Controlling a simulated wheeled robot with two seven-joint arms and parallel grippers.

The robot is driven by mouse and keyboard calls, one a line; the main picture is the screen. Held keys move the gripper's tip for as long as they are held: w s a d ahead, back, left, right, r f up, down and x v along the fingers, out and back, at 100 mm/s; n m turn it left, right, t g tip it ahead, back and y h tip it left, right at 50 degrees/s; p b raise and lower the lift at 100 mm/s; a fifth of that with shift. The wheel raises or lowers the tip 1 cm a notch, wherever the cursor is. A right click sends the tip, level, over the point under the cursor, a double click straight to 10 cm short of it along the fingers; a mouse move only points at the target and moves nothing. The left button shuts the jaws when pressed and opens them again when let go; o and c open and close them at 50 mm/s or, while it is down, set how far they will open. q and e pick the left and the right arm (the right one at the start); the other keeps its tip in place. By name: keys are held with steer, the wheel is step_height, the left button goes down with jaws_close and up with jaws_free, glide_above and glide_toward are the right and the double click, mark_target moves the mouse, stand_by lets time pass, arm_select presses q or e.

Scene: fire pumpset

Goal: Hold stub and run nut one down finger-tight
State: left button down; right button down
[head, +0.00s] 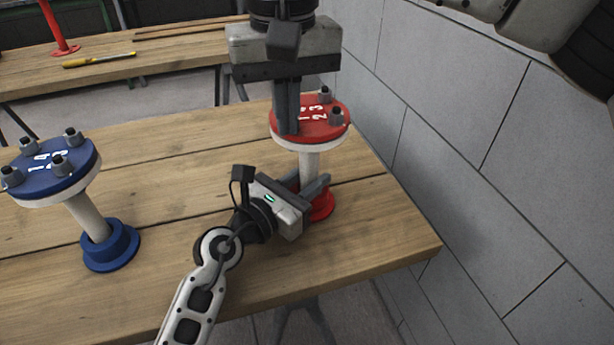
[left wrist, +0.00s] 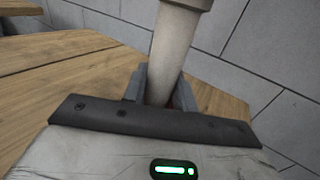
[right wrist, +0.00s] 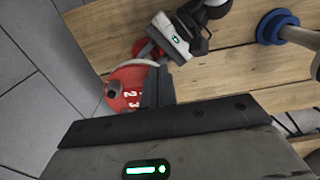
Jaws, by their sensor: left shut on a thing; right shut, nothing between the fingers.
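The red-flanged stub has a white pipe (left wrist: 172,55), a red numbered top flange (head: 312,127) and a red base (head: 322,206) on the bench. My left gripper (head: 308,186) is shut around the pipe below the flange, and the stub stands upright. My right gripper (head: 287,131) points down from above, shut and empty, with its tips at the flange's left side. Two dark nuts show on the flange's right side, one at the back (head: 324,95) and one in front (head: 337,116). The right fingers hide the flange's left part, so I cannot see a nut there.
A blue-flanged stub (head: 55,170) with several nuts stands at the left of the wooden bench (head: 190,160). A grey block wall (head: 450,130) runs close along the right. A second bench (head: 150,48) at the back holds a yellow-handled tool (head: 98,60) and a red stand (head: 58,35).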

steer(key=r, duration=0.6)
steer(key=shift+s+d, duration=0.1)
steer(key=shift+s, duration=0.1)
step_height(320, 180, down, 6)
steer(key=m, duration=1.2)
steer(key=shift+w+a, duration=0.15)
steer(key=shift+a, duration=0.15)
steer(key=shift+w+d, duration=0.1)
steer(key=shift+w, duration=0.2)
stand_by(0.7)
